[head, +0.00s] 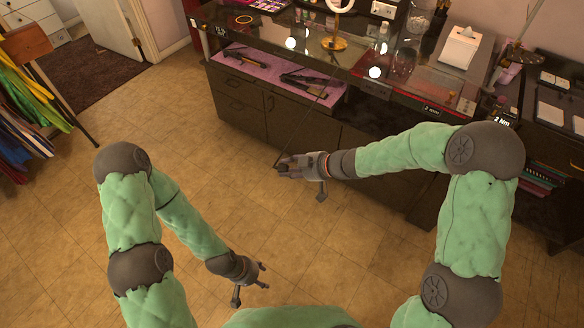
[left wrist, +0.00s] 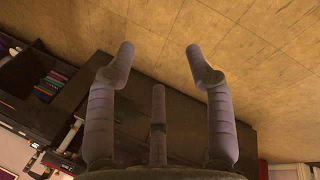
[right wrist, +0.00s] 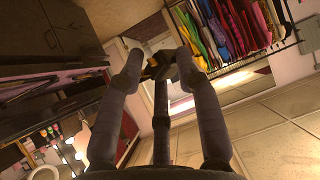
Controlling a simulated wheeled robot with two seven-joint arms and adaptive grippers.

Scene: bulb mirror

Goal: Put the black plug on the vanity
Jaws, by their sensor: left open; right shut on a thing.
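The black plug (right wrist: 160,68) is dark and sits between the fingertips of my right gripper (right wrist: 155,62) in the right wrist view. In the head view my right gripper (head: 287,167) is shut on the plug (head: 279,167), in front of the vanity and above the floor. The vanity (head: 240,92) is a dark cabinet with a glossy top and an open pink-lined shelf. My left gripper (head: 254,282) is open and empty, low over the floor; its spread fingers show in the left wrist view (left wrist: 158,65).
On the vanity top stand a round mirror on a gold base (head: 334,43), lit bulbs (head: 375,72) and a tissue box (head: 461,46). Tools (head: 305,79) lie on the pink shelf. A clothes rack (head: 25,100) stands at left. The tiled floor between is clear.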

